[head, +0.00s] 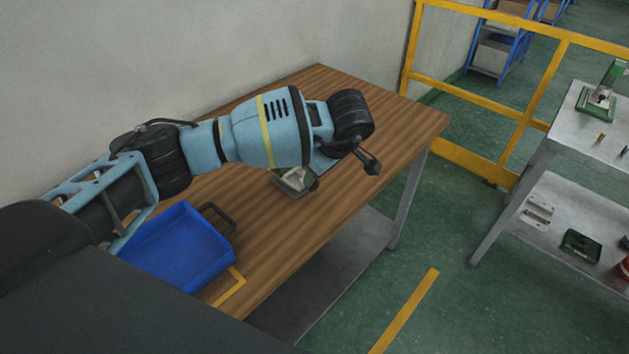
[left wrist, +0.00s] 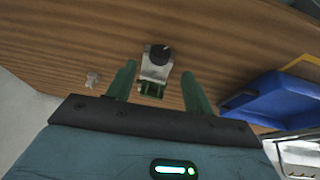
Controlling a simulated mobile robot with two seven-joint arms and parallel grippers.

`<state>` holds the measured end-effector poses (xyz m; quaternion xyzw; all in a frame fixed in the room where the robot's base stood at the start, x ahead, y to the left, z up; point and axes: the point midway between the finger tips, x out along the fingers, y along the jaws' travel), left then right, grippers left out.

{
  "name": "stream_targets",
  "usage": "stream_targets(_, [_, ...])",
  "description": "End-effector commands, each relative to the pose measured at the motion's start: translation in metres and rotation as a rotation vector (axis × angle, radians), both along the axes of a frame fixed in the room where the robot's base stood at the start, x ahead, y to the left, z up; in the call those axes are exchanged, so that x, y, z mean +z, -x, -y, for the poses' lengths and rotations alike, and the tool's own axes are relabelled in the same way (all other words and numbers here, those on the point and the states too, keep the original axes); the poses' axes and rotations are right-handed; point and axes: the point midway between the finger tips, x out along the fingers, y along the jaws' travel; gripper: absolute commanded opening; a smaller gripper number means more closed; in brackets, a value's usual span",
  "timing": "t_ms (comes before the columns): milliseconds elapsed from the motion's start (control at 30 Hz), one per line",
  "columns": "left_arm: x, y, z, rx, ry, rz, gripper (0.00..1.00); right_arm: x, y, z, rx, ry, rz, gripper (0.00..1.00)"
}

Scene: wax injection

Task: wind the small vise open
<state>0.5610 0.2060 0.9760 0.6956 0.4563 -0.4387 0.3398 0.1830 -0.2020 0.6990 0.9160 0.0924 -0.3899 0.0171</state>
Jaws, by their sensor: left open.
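The small vise (head: 291,181) stands on the wooden table, partly hidden under my left arm in the head view. In the left wrist view the vise (left wrist: 153,70) shows a pale grey body, a dark round knob (left wrist: 160,53) and a green part below. My left gripper (left wrist: 158,69) is open. Its two green fingers appear on either side of the vise in that view, with visible gaps. I cannot tell how far the fingertips are above it. The gripper's fingers are hidden in the head view. My right gripper is not in view.
A blue tray (head: 175,250) with a dark handle sits on the table's near left part. A yellow rail (head: 480,105) stands beyond the table. A grey metal bench (head: 560,130) is at the right.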

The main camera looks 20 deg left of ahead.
Motion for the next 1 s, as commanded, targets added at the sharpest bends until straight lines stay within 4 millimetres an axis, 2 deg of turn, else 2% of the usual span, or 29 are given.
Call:
stream_targets(100, [-0.02,-0.003,-0.007,0.002,0.0,-0.005,0.52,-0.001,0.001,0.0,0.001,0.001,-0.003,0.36])
stream_targets(333, [-0.047,-0.009,-0.016,0.001,0.001,-0.003,0.52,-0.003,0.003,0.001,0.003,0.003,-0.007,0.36])
stream_targets(500, [-0.055,-0.011,-0.019,0.001,0.002,-0.003,0.52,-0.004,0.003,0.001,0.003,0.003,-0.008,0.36])
stream_targets(767, [-0.055,-0.011,-0.02,0.0,0.002,-0.002,0.52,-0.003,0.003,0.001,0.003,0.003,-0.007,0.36])
stream_targets(1000, [-0.055,-0.011,-0.02,0.0,0.002,-0.002,0.22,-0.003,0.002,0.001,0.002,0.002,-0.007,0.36])
